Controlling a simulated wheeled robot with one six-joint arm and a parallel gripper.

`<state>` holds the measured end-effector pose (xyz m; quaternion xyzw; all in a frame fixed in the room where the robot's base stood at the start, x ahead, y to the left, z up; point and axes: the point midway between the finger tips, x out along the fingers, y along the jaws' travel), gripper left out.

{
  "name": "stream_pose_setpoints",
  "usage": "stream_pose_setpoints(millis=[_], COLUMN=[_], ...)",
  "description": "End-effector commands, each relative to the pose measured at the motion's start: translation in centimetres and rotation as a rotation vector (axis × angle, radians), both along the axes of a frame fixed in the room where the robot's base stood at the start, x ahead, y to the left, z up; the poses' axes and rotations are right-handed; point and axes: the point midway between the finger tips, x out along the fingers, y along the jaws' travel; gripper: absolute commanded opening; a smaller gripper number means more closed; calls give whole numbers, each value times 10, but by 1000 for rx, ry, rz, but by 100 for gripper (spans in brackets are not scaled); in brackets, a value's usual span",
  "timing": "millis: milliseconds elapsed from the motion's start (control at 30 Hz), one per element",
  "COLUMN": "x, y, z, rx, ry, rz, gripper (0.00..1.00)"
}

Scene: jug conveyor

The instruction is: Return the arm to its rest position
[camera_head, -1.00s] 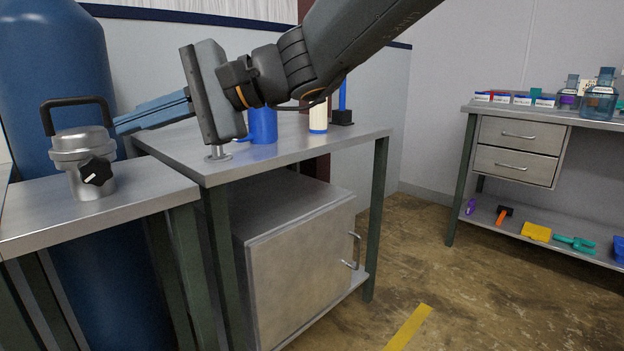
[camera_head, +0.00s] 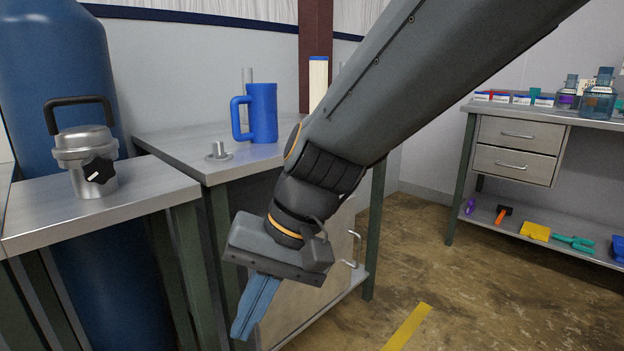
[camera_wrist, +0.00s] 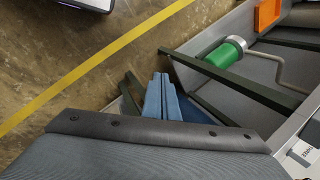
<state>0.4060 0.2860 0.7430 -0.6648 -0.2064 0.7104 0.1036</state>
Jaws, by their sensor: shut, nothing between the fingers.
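My gripper (camera_head: 256,307) is in front of the steel table's cabinet in the head view, with its blue fingers together and pointing down. The fingers also show in the wrist view (camera_wrist: 160,98), close together with nothing between them. My arm runs from the upper right of the head view down to the gripper and hides part of the table and cabinet behind it.
A blue jug (camera_head: 263,113) stands on the steel table (camera_head: 178,140). A metal canister with a black handle (camera_head: 84,150) stands on the left bench. A workbench (camera_head: 520,108) with drawers is at the right. The floor between (camera_head: 450,270) is clear.

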Motion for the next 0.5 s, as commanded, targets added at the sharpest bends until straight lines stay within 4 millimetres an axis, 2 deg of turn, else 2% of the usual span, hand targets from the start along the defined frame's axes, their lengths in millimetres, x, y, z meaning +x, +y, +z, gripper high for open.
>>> stream_pose_setpoints(millis=[100,200,500], x=[-12,-17,-29], y=[-34,-57,-110], z=[-28,-43,-74], rx=[-116,-190,-352], ry=[-50,-85,-171], rz=[88,153,329], gripper=[0,0,0])
